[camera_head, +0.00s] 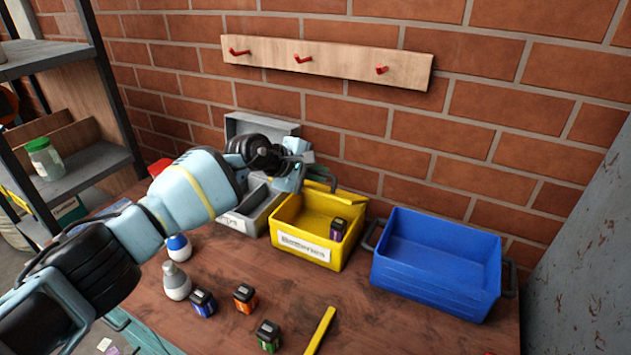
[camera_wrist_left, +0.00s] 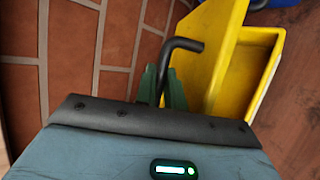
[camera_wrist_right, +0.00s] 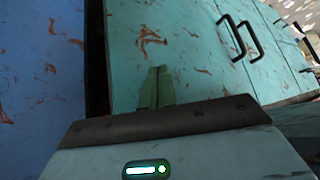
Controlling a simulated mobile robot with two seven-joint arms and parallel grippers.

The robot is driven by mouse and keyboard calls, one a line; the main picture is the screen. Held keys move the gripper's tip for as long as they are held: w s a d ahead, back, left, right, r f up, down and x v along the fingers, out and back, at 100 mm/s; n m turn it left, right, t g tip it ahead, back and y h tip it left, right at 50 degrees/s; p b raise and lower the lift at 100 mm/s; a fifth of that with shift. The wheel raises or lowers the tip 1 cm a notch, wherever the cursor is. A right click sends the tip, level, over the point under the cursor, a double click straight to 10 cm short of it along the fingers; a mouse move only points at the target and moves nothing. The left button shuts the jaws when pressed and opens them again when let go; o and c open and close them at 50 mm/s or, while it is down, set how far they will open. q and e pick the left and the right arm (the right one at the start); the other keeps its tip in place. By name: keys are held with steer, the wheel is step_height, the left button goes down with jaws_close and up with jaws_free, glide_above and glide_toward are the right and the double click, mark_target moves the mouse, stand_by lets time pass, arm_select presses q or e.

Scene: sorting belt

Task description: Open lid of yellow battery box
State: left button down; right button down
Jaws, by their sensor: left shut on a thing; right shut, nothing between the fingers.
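The yellow battery box (camera_head: 296,222) stands on the bench with a "Batteries" label on its front. Its inside shows, with a dark purple battery (camera_head: 338,229) in it. Its yellow lid (camera_wrist_left: 208,55) is raised at the back, beside the open inside. My left gripper (camera_head: 300,168) is at the box's back edge. In the left wrist view its green fingers (camera_wrist_left: 161,88) are shut on the lid's bent black handle (camera_wrist_left: 182,44). My right gripper (camera_wrist_right: 157,86) shows only in the right wrist view, shut and empty before a turquoise cabinet.
A blue crate (camera_head: 437,268) stands right of the yellow box, a grey box (camera_head: 232,221) left of it. A brick wall with a peg rail (camera_head: 340,65) is behind.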

arm_select(q)
steer(key=shift+w+r, duration=0.15)
arm_select(e)
steer(key=shift+w+a, duration=0.15)
steer(key=shift+w, duration=0.25)
arm_select(q)
steer(key=c, duration=1.8)
jaws_free()
arm_select(e)
steer(key=shift+s+f, duration=0.15)
steer(key=shift+s, duration=0.25)
